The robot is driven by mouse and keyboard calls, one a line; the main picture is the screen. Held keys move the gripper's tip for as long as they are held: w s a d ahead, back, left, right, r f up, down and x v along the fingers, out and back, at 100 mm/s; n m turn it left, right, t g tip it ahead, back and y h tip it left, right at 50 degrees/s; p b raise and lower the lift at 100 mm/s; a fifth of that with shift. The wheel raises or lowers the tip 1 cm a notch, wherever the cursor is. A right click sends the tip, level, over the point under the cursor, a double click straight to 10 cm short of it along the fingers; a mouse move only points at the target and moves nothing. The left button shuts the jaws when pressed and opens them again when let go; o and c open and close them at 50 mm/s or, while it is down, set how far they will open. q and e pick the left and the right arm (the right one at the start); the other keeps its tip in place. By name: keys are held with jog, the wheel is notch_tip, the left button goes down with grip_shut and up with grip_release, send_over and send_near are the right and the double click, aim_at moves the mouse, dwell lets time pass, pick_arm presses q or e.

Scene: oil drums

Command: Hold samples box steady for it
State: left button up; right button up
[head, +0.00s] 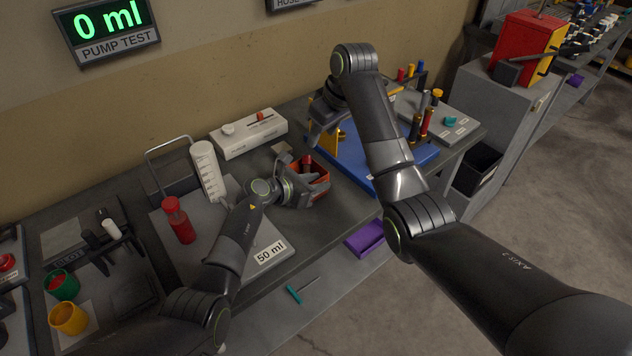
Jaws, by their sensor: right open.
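The small orange-red samples box (322,167) stands on the dark bench near the middle of the head view. A dark red-capped item (307,160) shows at its top. My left gripper (312,187) is at the near side of the box, its fingers closed on the box wall and covering much of its front. My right gripper (322,128) is open behind and above the box, by the blue tray; its fingertips are small and partly hidden.
A blue tray (350,160) lies right of the box, with several tools beyond it. A purple bin (368,238) is below the bench edge.

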pick_arm(q)
jog(key=v, duration=1.2)
dwell(0.3)
jog(key=shift+s+f, duration=0.1)
